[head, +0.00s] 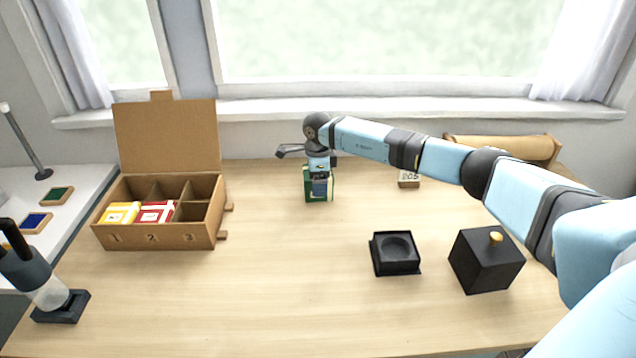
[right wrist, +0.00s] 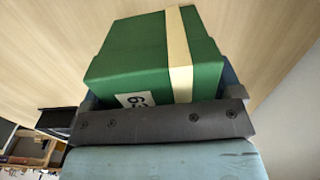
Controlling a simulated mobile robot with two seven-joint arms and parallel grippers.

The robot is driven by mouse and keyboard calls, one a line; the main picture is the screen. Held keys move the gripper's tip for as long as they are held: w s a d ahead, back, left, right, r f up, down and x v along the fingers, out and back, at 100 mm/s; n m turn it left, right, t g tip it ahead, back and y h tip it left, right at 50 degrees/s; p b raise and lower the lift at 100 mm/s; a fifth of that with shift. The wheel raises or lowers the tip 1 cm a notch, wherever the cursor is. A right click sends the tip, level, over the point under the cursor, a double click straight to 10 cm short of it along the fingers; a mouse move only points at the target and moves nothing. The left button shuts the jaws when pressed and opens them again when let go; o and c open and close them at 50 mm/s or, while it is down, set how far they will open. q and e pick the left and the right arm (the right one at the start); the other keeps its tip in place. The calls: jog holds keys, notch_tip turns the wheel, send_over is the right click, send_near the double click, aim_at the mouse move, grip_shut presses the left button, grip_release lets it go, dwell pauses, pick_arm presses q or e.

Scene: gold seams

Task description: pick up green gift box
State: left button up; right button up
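The green gift box (head: 308,190) stands toward the back middle of the table. It has a cream ribbon and a white number label, which show in the right wrist view (right wrist: 150,62). My right gripper (head: 319,186) is over the box from above, and its body hides part of it in the head view. In the right wrist view the fingers (right wrist: 160,92) are spread wide, one on each side of the box. Whether they touch its sides is hard to tell.
An open cardboard box (head: 160,238) with numbered compartments holds a yellow and a red box at left. A black tray (head: 396,266) and a black box with a gold knob (head: 486,268) stand at front right. A small labelled block (head: 409,184) lies right of the gripper. The middle table is clear.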

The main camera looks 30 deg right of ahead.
jog(key=c, duration=0.5)
jog(key=shift+o, duration=0.2)
jog(key=shift+r, duration=0.1)
